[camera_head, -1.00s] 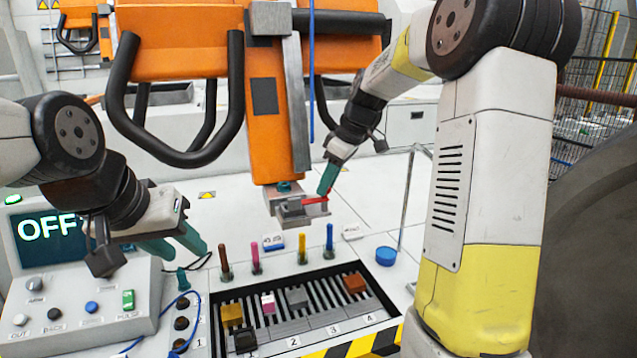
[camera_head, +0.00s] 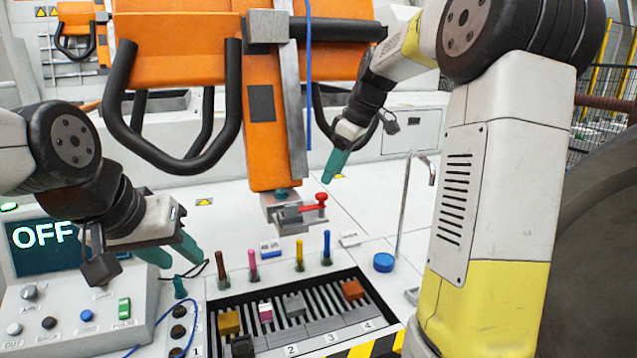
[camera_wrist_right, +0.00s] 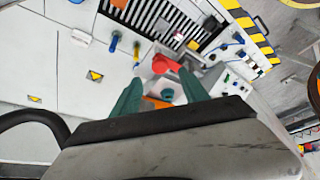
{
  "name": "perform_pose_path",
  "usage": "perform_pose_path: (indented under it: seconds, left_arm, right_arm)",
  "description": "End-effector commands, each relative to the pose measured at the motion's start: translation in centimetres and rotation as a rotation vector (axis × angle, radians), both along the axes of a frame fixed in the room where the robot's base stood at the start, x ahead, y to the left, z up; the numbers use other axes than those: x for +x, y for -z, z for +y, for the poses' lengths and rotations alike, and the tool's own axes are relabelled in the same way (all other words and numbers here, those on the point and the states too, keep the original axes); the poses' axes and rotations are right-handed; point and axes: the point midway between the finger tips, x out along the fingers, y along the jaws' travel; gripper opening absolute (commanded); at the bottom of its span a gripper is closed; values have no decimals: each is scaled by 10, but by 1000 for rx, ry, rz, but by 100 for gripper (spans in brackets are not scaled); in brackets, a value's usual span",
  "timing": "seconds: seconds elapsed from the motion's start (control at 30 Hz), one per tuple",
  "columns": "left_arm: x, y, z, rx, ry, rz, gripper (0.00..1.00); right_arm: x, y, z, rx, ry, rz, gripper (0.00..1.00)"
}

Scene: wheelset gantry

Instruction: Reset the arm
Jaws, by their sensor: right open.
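My right gripper (camera_head: 332,176) is open and empty, above and right of the grey clamp (camera_head: 288,214) at the foot of the orange gantry arm (camera_head: 262,120). A red handle (camera_head: 321,199) sits on the clamp's right end, apart from the fingers in the head view. In the right wrist view the red handle (camera_wrist_right: 172,66) shows between and beyond the two spread teal fingers (camera_wrist_right: 162,92). My left gripper (camera_head: 176,256) hangs over the control panel at the left, its teal fingers apart and nothing visible between them.
The control panel (camera_head: 75,318) has buttons and a screen reading OFF (camera_head: 42,235). A slotted tray (camera_head: 375,300) holds several coloured blocks, with coloured pegs behind it. A blue round cap (camera_head: 384,262) and a bent metal pipe (camera_head: 405,205) stand right of it. Black tube handles flank the gantry arm.

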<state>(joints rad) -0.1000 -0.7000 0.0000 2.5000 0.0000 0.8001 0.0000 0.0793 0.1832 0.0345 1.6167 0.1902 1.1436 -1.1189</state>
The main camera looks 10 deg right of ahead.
Motion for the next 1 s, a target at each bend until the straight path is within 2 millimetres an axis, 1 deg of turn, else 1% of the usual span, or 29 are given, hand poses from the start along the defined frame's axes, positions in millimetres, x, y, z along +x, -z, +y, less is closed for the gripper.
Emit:
perform_pose_path:
  seconds: [0.03,0.13,0.47,0.57,0.67,0.77,0.83,0.9,0.97,1.0]
  left_arm:
    - [0,0,0,0,0,0,38]
    - [0,0,0,0,0,0,38]
    - [0,0,0,0,0,0,38]
    - [0,0,0,0,0,0,38]
    - [0,0,0,0,0,0,38]
    - [0,0,0,0,0,0,38]
    - [0,0,0,0,0,0,38]
    - [0,0,0,0,0,0,38]
    - [0,0,0,0,0,0,38]
    - [0,0,0,0,0,0,38]
  right_arm:
    - [-1,-6,-2,-1,1,-3,52]
    - [-3,-13,-4,-1,0,-1,52]
    - [-4,-15,-5,0,1,0,52]
    - [-11,-18,-4,-1,23,-1,52]
    - [-31,-24,-1,1,92,-4,52]
    - [-65,-30,2,7,205,-8,52]
    - [-92,-32,4,17,298,-14,52]
    - [-119,-31,6,33,390,-20,52]
    - [-141,-28,7,51,468,-27,52]
    - [-156,-25,7,64,518,-32,52]
